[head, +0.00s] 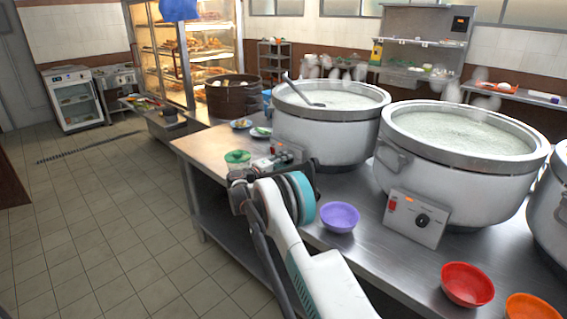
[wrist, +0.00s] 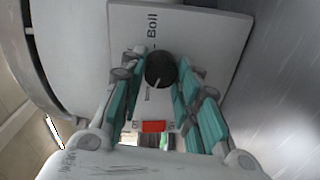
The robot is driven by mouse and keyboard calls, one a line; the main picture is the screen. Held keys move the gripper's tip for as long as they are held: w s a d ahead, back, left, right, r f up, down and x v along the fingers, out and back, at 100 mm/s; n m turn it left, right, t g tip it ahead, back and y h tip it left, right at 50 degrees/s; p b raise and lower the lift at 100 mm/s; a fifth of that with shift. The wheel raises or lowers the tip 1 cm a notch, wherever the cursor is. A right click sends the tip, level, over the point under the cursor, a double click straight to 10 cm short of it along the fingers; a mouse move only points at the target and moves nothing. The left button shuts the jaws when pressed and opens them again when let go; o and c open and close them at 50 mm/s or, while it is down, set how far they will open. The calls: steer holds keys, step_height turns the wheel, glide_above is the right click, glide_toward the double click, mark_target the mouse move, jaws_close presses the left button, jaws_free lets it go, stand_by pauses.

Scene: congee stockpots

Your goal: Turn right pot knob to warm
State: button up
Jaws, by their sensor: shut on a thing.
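In the wrist view a round black knob (wrist: 160,70) sits on a pale control panel (wrist: 210,40). "Boil" is printed beside it; another small label is hard to read. My gripper (wrist: 161,76) has its teal-padded fingers on both sides of the knob, shut on it. In the head view my arm reaches the panel of the left steaming pot (head: 325,140); the fingertips and knob are hidden there. The pot to its right (head: 455,180) has a panel (head: 410,232) with a black knob (head: 423,220), apart from my gripper.
A purple bowl (head: 340,217) stands close right of my arm. A red bowl (head: 467,284) and an orange bowl (head: 530,307) are near the front edge. A green bowl (head: 237,157) is left of my gripper. Another pot is cut off at far right. The tiled floor at left is clear.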

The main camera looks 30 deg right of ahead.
steer(key=o, duration=1.1)
steer(key=shift+c, duration=0.2)
steer(key=shift+a, duration=0.1)
steer(key=v, duration=1.2)
steer(key=shift+f, duration=0.15)
